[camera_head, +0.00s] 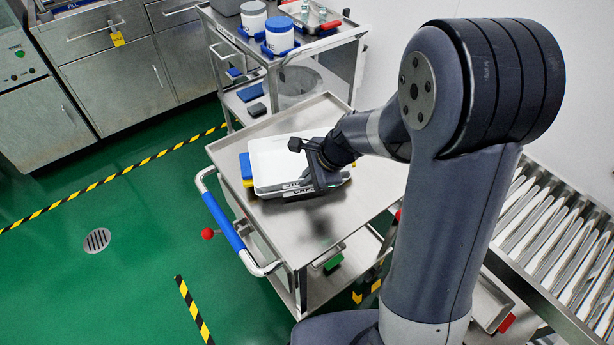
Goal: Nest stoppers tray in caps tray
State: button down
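A white tray (270,160) is on the top of the steel cart, with a label starting "STO" on its near edge. A second label reading "CAPS" (298,192) shows just below it, so the stoppers tray appears to lie over the caps tray. Whether it is fully seated cannot be told. My gripper (308,163) is at the right part of the trays, over the rim, and covers that side. Whether its fingers grip a rim or stand apart from it is not clear.
The cart top (345,215) is bare in front of the trays. A blue item (246,166) sticks out at their left. A rear cart holds blue-lidded white jars (280,34). A roller conveyor (550,225) stands at the right. The green floor at left is open.

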jog(key=c, duration=1.6)
grip_release()
jog(key=shift+s+f, duration=0.1)
jog(key=shift+s, duration=0.05)
jog(key=p+v, duration=0.1)
jog(key=v, duration=1)
jog(key=shift+w, duration=0.2)
jog(key=b+x, duration=0.1)
jog(key=x, duration=1)
jog(key=shift+s, duration=0.1)
notch_tip(320, 180, up, 3)
jog(key=shift+f+p, duration=0.1)
jog(key=shift+p, duration=1.1)
jog(key=shift+r+p, duration=0.8)
jog(key=shift+r, duration=0.3)
